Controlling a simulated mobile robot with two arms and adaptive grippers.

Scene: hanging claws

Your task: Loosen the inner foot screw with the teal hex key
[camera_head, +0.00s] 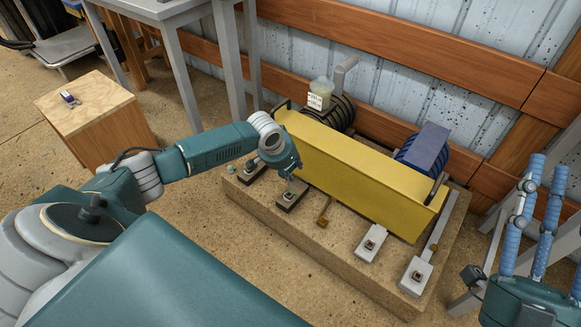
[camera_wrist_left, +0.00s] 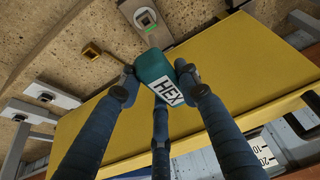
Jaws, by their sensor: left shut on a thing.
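My left gripper (camera_head: 288,166) is shut on the teal hex key (camera_wrist_left: 153,66), whose label reads HEX in the left wrist view. The key points at a foot plate with a square screw head (camera_wrist_left: 146,18); this foot also shows in the head view (camera_head: 291,195), just below the gripper at the yellow guard's front edge. The key's tip is close to the screw; I cannot tell whether it is seated. Another foot (camera_head: 254,167) is to its left, partly behind my arm. My right gripper (camera_head: 541,215) is open and empty at the right.
The long yellow guard (camera_head: 360,180) stands on a tan base (camera_head: 340,265). Two more feet (camera_head: 370,243) (camera_head: 415,276) and a brass bracket (camera_head: 324,213) lie along its front. Dark motors (camera_head: 340,112) are behind it. A wooden box (camera_head: 95,118) stands at left.

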